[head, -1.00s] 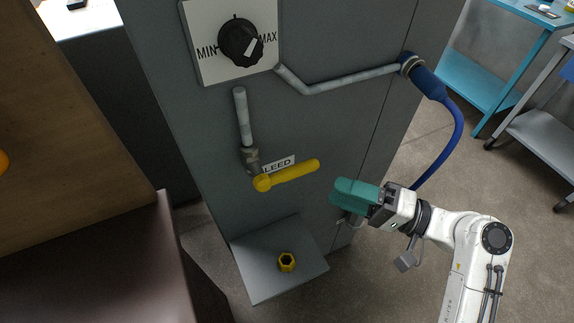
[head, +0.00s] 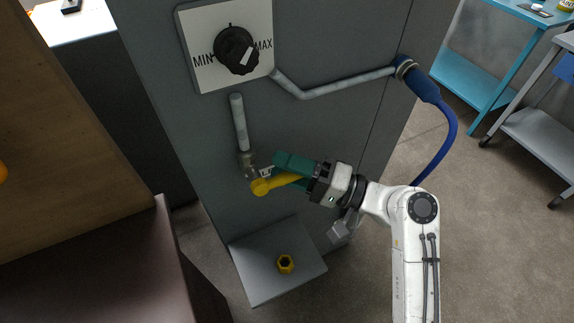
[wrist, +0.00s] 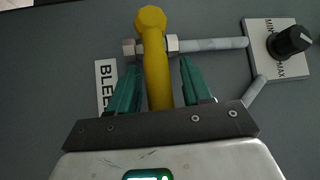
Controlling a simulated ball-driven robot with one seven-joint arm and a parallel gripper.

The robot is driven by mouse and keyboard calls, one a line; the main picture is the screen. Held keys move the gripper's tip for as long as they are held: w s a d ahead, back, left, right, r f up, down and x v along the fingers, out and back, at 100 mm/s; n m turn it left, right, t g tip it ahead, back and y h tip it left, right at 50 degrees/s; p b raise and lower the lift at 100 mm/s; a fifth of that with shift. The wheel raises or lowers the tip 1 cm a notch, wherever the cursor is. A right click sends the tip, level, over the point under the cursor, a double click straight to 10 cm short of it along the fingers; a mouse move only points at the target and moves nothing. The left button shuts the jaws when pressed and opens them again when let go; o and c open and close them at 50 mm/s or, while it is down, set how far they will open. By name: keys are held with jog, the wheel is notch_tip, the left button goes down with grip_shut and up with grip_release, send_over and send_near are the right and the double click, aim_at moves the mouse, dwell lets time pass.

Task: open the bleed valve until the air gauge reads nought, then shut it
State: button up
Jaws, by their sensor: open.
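The yellow bleed lever (head: 263,186) sits on a metal valve fitting (head: 248,162) on the grey panel. It lies across the pipe, pointing right and slightly up in the head view. My gripper (head: 277,172) has its green fingers around the lever. In the wrist view the lever (wrist: 155,60) runs between the two spread fingers of my gripper (wrist: 158,78), with a gap visible on each side. The BLEED label (wrist: 105,85) is partly covered by a finger. No needle gauge shows; a black knob (head: 236,50) sits on a MIN–MAX plate (head: 197,78).
A grey shelf (head: 250,285) juts out below the valve with a yellow nut (head: 285,264) on it. A bent pipe (head: 330,88) leads to a blue hose (head: 447,135) on the right. A brown cabinet (head: 90,260) stands at the left.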

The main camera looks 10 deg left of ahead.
grip_shut()
dwell(0.5)
